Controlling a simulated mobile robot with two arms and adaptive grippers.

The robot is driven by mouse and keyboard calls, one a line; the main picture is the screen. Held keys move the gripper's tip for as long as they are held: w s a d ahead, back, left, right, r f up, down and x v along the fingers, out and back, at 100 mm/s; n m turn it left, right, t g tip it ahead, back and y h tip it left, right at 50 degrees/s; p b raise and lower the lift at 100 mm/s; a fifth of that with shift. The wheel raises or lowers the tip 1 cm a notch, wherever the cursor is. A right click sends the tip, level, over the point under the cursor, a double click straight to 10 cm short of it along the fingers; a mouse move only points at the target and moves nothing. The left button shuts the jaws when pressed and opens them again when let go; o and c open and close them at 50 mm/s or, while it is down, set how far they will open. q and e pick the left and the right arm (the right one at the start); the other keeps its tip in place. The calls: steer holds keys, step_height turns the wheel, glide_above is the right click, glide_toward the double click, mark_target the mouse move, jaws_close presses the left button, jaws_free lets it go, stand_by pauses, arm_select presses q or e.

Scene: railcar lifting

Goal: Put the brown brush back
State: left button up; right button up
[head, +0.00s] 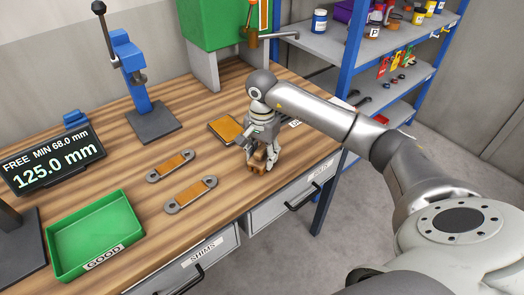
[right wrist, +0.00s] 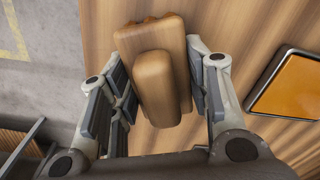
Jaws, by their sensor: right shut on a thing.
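The brown brush (head: 259,159) has a wooden body and is between the fingers of my right gripper (head: 262,155), over the front right part of the wooden workbench. In the right wrist view the brush (right wrist: 157,85) shows its rounded wooden handle between the finger pads of the right gripper (right wrist: 158,88), which is shut on it. The brush's underside is hidden, and I cannot tell whether it touches the bench top. My left gripper is not in view.
An orange pad in a dark frame (head: 226,130) lies just left of the gripper. Two links with orange middles (head: 190,195), a green GOOD tray (head: 130,240), a blue press (head: 135,75) and a display (head: 55,165) are farther left. A shelf rack (head: 330,45) stands behind right.

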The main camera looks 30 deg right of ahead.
mark_target(262, 147)
steer(key=shift+f, duration=0.1)
steer(key=shift+f+b, duration=0.15)
steer(key=shift+b, duration=0.15)
steer(key=o, duration=1)
steer(key=shift+r+p, duration=0.35)
step_height(262, 147, up, 11)
steer(key=shift+f+b, duration=0.2)
steer(key=shift+b, duration=1.05)
steer(key=shift+r, duration=0.6)
